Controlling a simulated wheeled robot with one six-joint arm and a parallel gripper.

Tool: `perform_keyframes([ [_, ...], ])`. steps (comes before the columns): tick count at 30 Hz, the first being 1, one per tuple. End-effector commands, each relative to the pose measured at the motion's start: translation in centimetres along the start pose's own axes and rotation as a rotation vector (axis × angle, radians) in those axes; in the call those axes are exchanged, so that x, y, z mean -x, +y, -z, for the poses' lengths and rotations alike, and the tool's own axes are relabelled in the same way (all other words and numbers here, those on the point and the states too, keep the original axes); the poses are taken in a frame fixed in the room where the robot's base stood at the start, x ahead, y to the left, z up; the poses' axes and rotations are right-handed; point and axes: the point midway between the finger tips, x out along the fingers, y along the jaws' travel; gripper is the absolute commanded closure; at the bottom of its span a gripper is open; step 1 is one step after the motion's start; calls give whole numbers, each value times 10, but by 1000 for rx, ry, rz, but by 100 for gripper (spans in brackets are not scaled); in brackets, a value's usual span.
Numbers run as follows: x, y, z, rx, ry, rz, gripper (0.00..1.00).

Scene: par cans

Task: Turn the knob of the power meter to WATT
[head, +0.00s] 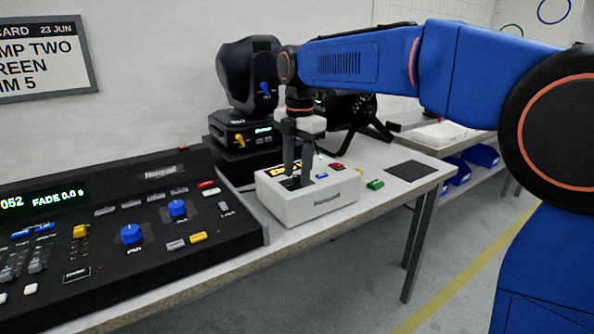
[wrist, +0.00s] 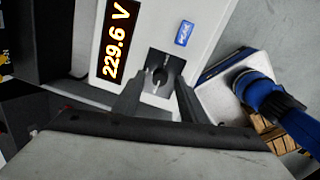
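The power meter (head: 318,202) is a pale box on the bench. In the wrist view its casing (wrist: 205,18) carries an amber display (wrist: 115,45) that reads 229.6 V. Its dark knob (wrist: 160,72) with a light mark sits on the top face; the lettering around it is too small or hidden to read. My gripper (head: 297,180) points down over the meter. In the wrist view its two fingers (wrist: 160,85) stand apart on either side of the knob, with pale casing showing between them. I cannot tell whether the tips touch the knob.
A black lighting console (head: 150,215) with blue knobs and faders stands left of the meter. A moving-head lamp (head: 246,85) stands behind it. A dark mat (head: 411,170) lies to the right. Small red and green pieces (head: 375,184) lie near the meter.

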Motion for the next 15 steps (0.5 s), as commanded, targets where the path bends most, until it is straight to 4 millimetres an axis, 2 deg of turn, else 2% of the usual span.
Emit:
perform_keyframes([
  [10,-4,0,0,0,0,0,62],
  [15,-3,0,0,0,0,0,100],
])
